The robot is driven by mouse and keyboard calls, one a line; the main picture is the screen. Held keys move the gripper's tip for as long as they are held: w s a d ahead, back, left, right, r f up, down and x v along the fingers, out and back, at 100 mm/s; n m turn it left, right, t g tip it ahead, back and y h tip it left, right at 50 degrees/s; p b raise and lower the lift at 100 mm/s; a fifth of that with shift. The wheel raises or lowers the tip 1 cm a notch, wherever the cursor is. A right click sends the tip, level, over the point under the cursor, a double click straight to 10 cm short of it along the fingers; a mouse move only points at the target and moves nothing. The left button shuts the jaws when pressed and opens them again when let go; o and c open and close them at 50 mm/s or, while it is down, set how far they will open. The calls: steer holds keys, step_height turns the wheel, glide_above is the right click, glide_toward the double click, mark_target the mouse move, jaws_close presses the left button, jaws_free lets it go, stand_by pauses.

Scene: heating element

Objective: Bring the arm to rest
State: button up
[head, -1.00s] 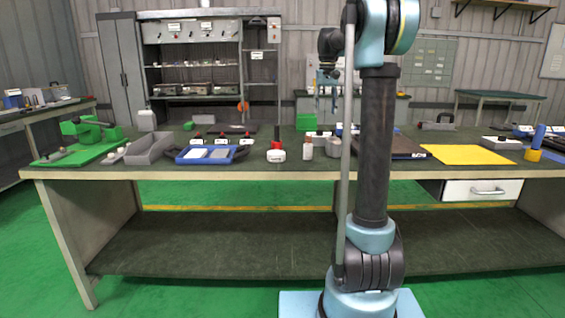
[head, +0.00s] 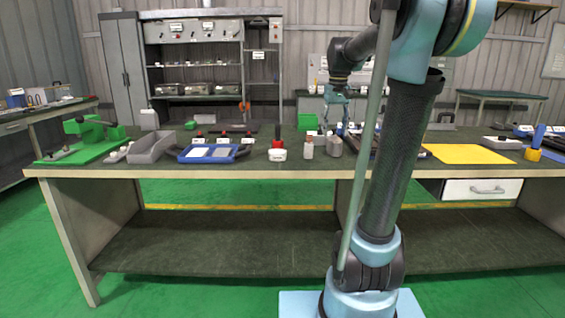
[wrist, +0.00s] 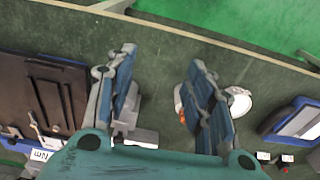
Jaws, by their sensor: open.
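My gripper (head: 336,118) is above the back half of the workbench in the head view, pointing down. In the wrist view, a white round-topped item (wrist: 240,102) is partly hidden by the right finger. A grey block (wrist: 128,118) is partly hidden by the left finger. My arm leans to the right in the head view, with its elbow at the top of the picture.
A dark flat case (wrist: 50,95) lies left in the wrist view. Cabinets stand behind.

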steer(key=s+f+t, duration=0.1)
steer(key=s+f, duration=2.4)
steer(key=s, duration=0.2)
steer(key=shift+s+d, duration=0.15)
steer(key=shift+s, duration=0.2)
steer(key=shift+w+f, duration=0.25)
steer(key=shift+w, duration=0.2)
